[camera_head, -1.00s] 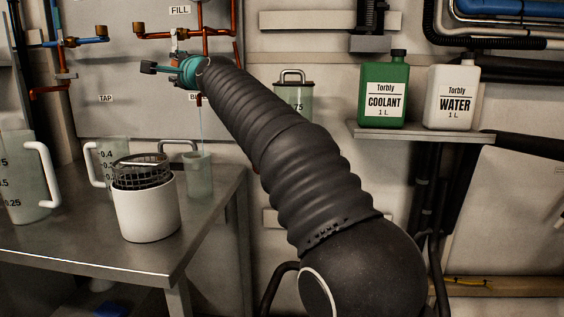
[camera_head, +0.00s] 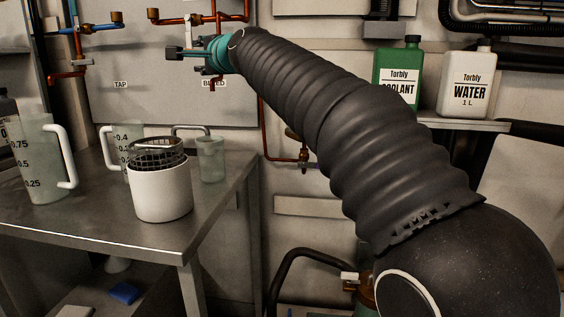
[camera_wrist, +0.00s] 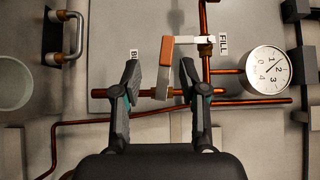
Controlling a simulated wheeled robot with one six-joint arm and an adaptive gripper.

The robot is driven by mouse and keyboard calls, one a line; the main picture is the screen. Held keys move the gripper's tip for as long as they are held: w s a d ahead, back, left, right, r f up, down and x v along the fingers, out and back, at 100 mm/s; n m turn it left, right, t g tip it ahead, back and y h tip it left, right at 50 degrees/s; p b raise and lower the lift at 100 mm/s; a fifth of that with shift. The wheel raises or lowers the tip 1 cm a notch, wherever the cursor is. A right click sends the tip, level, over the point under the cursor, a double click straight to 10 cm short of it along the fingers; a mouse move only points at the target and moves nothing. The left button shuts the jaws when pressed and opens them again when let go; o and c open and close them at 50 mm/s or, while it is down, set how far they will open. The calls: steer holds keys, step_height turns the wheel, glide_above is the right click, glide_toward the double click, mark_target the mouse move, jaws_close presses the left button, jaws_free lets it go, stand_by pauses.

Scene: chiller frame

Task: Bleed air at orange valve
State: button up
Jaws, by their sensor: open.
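My gripper (camera_wrist: 160,88) is open in the wrist view, its two dark fingers spread on either side of a brass valve body (camera_wrist: 163,86) on a copper pipe. An orange lever (camera_wrist: 166,52) rises from that valve between the fingertips, with a gap to each finger. A label that seems to read BLEED (camera_wrist: 134,62) sits beside the left finger. A translucent cup (camera_head: 210,160) stands on the bench below.
A FILL label (camera_wrist: 223,43) and a round gauge (camera_wrist: 268,71) are right of the fingers. The steel bench (camera_head: 95,222) holds a white pot (camera_head: 161,193) and measuring jugs (camera_head: 42,165). Green coolant (camera_head: 390,72) and white water (camera_head: 467,84) bottles stand on a shelf behind my arm.

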steer(key=b+v, duration=0.2)
steer(key=v, duration=0.5)
steer(key=s+d+f+n+g+h+b, duration=0.1)
steer(key=s+d+f+n+h, duration=0.1)
steer(key=d+f, duration=0.5)
steer(key=s+d+f+n+g+h+b, duration=0.1)
steer(key=s+d+f, duration=0.3)
steer(key=f, duration=0.7)
steer(key=d+n+h+b, duration=0.1)
steer(key=d, duration=0.1)
steer(key=shift+d+f+h, duration=0.2)
steer(key=shift+d+h, duration=0.2)
steer(key=shift+s, duration=0.1)
